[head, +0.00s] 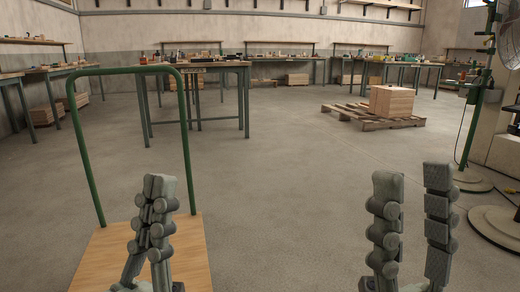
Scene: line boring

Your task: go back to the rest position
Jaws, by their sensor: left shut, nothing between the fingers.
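My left gripper (158,188) is at the lower left of the head view, pointing up, its two fingers together with nothing between them. It appears in front of the wooden deck of a cart. My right gripper (412,182) is at the lower right, also pointing up. Its fingers stand apart with bare floor showing between them, and it is empty. The lower parts of both grippers run out of the bottom of the view.
The cart's wooden deck (192,246) and green handle (77,140) stand at the left. A workbench (196,66) is behind it. A pallet (345,112) bears a wooden box (391,101) further back. A green machine stand (470,135) is at right. The middle floor is clear.

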